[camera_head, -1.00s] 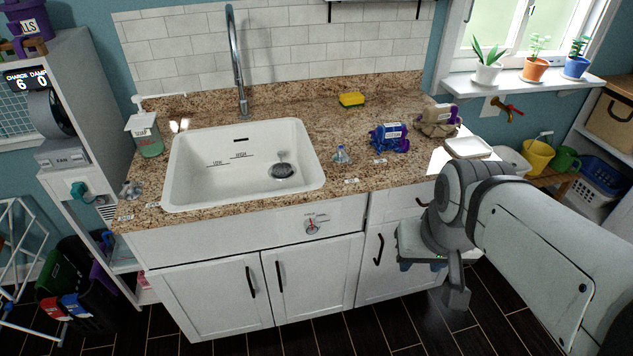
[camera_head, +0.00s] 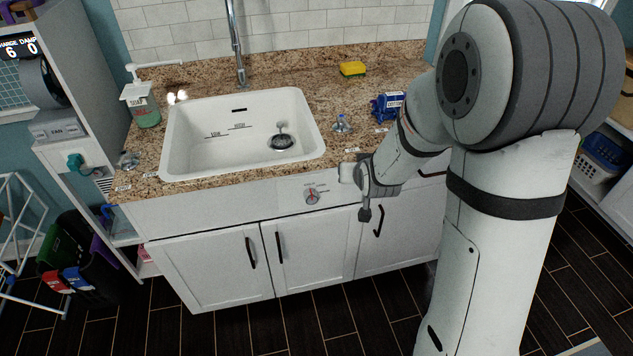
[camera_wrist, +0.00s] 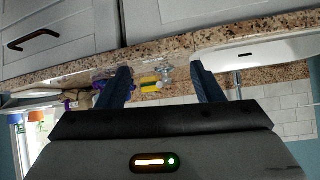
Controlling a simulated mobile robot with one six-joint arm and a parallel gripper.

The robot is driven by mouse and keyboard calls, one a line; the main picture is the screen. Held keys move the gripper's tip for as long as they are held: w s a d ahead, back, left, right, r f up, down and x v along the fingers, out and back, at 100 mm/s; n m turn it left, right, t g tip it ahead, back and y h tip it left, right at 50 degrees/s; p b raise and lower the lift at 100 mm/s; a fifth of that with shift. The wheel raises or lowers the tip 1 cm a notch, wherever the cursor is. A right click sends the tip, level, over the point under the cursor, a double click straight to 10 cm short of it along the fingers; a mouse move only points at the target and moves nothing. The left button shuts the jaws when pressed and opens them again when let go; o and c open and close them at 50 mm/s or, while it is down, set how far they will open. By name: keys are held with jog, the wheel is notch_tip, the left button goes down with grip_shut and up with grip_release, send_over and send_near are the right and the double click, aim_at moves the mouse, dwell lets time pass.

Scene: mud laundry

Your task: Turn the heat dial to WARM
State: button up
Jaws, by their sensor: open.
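The heat dial (camera_head: 312,196) is a small round dial with a red mark on a white panel of the cabinet front, below the sink. Its lettering is too small to read. In the head view my wrist is to the right of the dial, apart from it, in front of the counter edge; my fingertips are not clear there. In the wrist view my gripper (camera_wrist: 160,66) is open, with its two dark fingers apart and nothing held between them. I cannot make out the dial in the wrist view.
The white sink (camera_head: 185,150) is set in the granite counter (camera_head: 315,75). A clear blue-topped knob (camera_head: 341,124), a yellow sponge (camera_head: 352,69) and a blue-purple item (camera_head: 387,106) are on the counter. Cabinet doors with black handles (camera_head: 280,246) are below the dial.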

jog(key=w+a+f+t+y, duration=0.1)
jog(key=w+a+f, duration=0.1)
jog(key=f, duration=0.2)
jog(key=w+a+f+t+b, duration=0.1)
jog(key=a+f, duration=0.1)
jog(key=f, duration=0.2)
jog(key=w+a+f+t+y, duration=0.1)
jog(key=w+a+f, duration=0.1)
jog(key=f, duration=0.2)
jog(key=t+y+b, duration=0.1)
jog(key=t+y, duration=0.1)
jog(key=t, duration=0.2)
send_near(313, 201)
jog(key=w, duration=0.1)
jog(key=shift+n, duration=0.4)
jog(key=shift+p+x, duration=0.75)
jog(key=shift+x, duration=3.3)
jog(key=shift+a+r, duration=0.15)
jog(key=shift+a, duration=0.05)
jog(key=shift+c, duration=0.4)
jog(key=c, duration=0.9)
